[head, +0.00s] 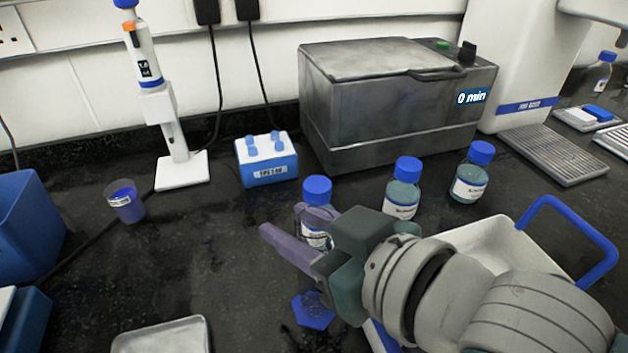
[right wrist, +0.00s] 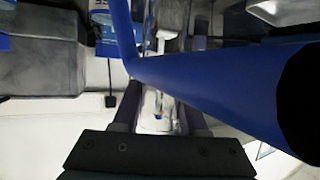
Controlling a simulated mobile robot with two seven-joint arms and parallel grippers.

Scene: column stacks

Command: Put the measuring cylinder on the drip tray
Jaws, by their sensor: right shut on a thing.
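My right gripper (head: 284,222) reaches in from the lower right with its purple fingers shut on the measuring cylinder. The cylinder's blue hexagonal base (head: 313,311) shows below the fingers; its clear body is hard to make out and partly hidden by the gripper. In the right wrist view a clear upright shape (right wrist: 152,105) shows between the fingers. I cannot tell whether the base touches the bench. The drip tray (head: 556,153), grey and ribbed, lies at the right in front of a white machine, apart from the gripper. My left gripper is not in view.
Blue-capped bottles (head: 403,190) stand behind my right arm, one close behind the fingers (head: 318,190). A grey water bath (head: 390,105) stands behind. The bench at centre left is clear.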

